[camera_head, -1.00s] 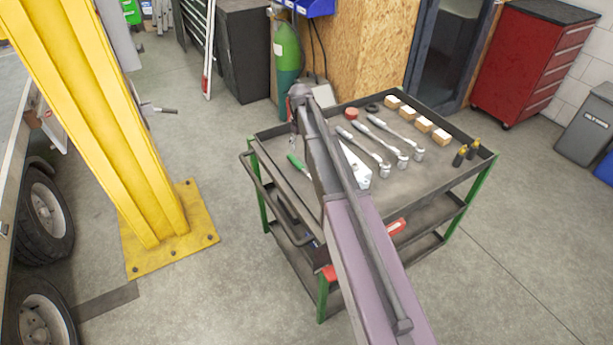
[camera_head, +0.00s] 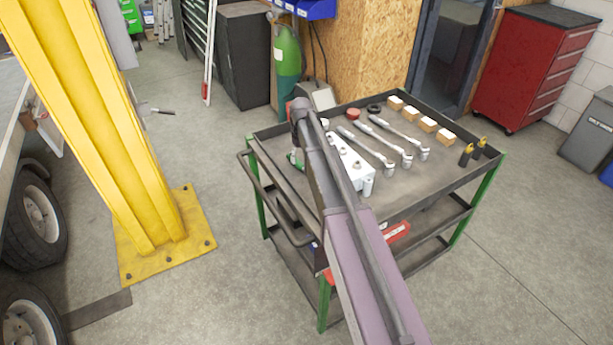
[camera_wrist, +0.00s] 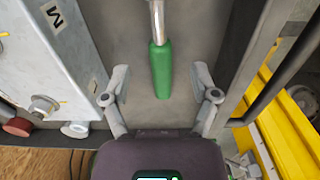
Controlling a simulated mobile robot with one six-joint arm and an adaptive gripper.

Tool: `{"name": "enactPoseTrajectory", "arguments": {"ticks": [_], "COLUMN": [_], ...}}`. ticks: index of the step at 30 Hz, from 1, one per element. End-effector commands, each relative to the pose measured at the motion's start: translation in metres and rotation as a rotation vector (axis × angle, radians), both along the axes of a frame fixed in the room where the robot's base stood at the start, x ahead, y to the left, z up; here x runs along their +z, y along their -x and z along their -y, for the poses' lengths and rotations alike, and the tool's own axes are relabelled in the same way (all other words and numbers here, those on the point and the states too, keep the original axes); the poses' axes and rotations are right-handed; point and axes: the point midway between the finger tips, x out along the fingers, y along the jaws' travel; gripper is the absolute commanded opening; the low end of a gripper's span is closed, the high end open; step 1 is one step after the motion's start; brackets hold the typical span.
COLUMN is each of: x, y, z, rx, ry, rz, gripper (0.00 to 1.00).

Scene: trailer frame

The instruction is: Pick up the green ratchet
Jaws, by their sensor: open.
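The green ratchet (camera_wrist: 161,72) lies on the cart's top tray, seen in the wrist view with its green handle toward my gripper and its metal shaft running out of the top of the picture. My gripper (camera_wrist: 160,80) is open, with one finger on each side of the handle's line and space on both sides. I cannot tell how high the fingers are above the tray. In the head view, my arm hides most of the ratchet, and only a bit of green (camera_head: 296,160) shows beside the arm.
A pale metal block (camera_wrist: 50,50) stands left of the ratchet in the wrist view; the tray's raised rim (camera_wrist: 240,50) is on the right. On the cart (camera_head: 440,190), several silver ratchets (camera_head: 375,150), wooden blocks (camera_head: 428,124) and two yellow-black items (camera_head: 466,155) lie farther right.

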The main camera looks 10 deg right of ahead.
Motion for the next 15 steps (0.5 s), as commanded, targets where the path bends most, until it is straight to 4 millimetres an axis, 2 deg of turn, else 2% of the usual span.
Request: {"name": "enactPoseTrajectory", "arguments": {"ticks": [15], "x": [-0.0038], "y": [0.0000], "z": [0.0007], "rx": [-0.001], "ry": [0.000], "rz": [0.000], "gripper": [0.77]}}
